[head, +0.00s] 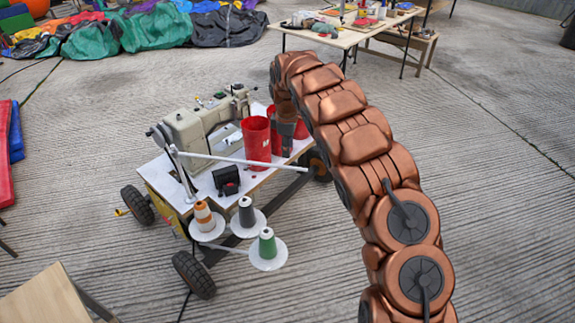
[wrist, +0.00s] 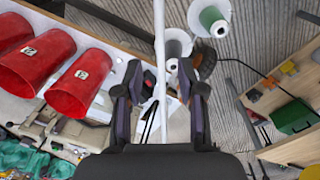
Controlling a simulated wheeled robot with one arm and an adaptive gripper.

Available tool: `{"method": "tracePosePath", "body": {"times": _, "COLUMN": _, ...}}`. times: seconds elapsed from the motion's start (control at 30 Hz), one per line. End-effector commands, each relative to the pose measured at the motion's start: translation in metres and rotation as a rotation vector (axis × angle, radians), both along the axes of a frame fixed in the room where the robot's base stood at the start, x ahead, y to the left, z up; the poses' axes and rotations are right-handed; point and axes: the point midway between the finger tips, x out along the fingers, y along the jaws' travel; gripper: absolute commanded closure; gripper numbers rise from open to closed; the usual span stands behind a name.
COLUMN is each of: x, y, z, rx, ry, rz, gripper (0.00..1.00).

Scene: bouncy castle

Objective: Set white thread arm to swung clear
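The white thread arm (head: 240,159) is a thin white rod in the head view. It runs from an upright by the sewing machine (head: 200,124) rightwards across the cart, in front of the red cups. In the wrist view the white thread arm (wrist: 160,45) runs down the picture between the two fingers of my gripper (wrist: 159,75). The fingers are apart, with space on both sides of the rod, and I see no contact. How far the rod lies below the fingertips is hard to tell. In the head view my gripper is largely hidden by my arm.
Red cups (head: 257,141) stand on the cart top (head: 208,185) near the rod. A small black box (head: 226,181) sits below it. Orange, dark and green (head: 267,244) thread spools stand on white discs at the cart's front. A tool table (head: 350,38) is behind; open floor lies right.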

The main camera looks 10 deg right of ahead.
Motion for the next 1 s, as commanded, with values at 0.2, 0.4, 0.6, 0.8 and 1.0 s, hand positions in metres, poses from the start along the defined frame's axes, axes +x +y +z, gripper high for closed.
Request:
{"method": "tracePosePath", "body": {"times": 0.2, "x": 0.000, "y": -0.001, "z": -0.015, "rx": 0.000, "ry": 0.005, "rz": 0.001, "gripper": 0.61}}
{"method": "tracePosePath", "body": {"times": 0.4, "x": 0.001, "y": -0.002, "z": -0.043, "rx": 0.001, "ry": 0.006, "rz": -0.002, "gripper": 0.61}}
{"method": "tracePosePath", "body": {"times": 0.6, "x": 0.003, "y": -0.002, "z": -0.069, "rx": 0.000, "ry": 0.004, "rz": -0.001, "gripper": 0.61}}
{"method": "tracePosePath", "body": {"times": 0.8, "x": 0.004, "y": -0.003, "z": -0.077, "rx": -0.001, "ry": 0.000, "rz": -0.001, "gripper": 0.61}}
{"method": "tracePosePath", "body": {"times": 1.0, "x": 0.004, "y": -0.003, "z": -0.077, "rx": -0.001, "ry": 0.000, "rz": -0.001, "gripper": 0.65}}
